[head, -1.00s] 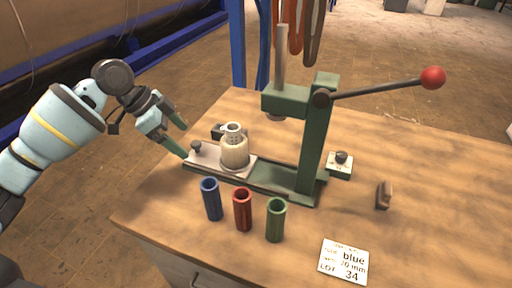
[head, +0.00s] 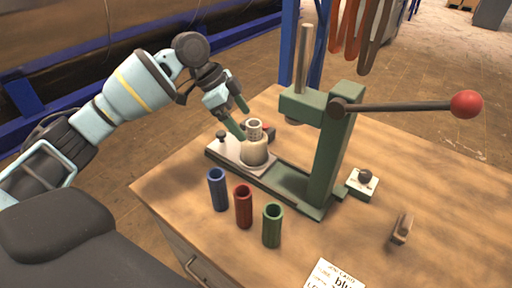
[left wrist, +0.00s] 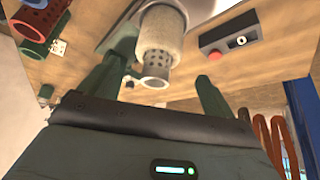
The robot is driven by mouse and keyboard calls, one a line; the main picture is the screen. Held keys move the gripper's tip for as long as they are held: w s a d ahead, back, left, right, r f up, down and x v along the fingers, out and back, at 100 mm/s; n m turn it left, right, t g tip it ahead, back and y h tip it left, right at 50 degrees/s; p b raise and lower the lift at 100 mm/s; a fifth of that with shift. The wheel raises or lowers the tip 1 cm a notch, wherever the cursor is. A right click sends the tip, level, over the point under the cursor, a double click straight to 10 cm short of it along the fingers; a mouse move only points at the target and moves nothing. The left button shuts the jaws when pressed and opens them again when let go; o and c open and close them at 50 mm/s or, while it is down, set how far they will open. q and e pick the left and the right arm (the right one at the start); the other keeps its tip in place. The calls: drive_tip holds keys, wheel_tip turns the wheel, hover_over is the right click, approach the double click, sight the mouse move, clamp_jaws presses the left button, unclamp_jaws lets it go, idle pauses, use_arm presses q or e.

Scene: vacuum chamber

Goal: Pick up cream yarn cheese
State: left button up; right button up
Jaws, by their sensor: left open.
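The cream yarn cheese (head: 255,153) stands upright on the sliding plate of a green lever press, with a perforated grey tube (head: 254,128) sticking out of its top. In the left wrist view the yarn cheese (left wrist: 161,29) and its perforated tube show close in front of the fingers. My left gripper (head: 241,119) is open, beside and just behind the yarn cheese at the height of its top. In the left wrist view the fingers (left wrist: 155,85) are apart with nothing held between them. Whether a finger touches the yarn is unclear. My right gripper is not in view.
The green press (head: 332,150) with its red-knobbed lever stands right of the yarn cheese. Blue (head: 218,189), red (head: 243,206) and green (head: 272,225) tubes stand in front. A small box with a red button (left wrist: 229,41) is behind.

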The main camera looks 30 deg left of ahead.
sight(254, 138)
use_arm(q)
drive_tip(key=shift+x, duration=3.7)
drive_tip(key=shift+s, duration=0.15)
drive_tip(key=c, duration=1.2)
drive_tip(key=shift+o, duration=0.2)
wheel_tip(254, 138, up, 10)
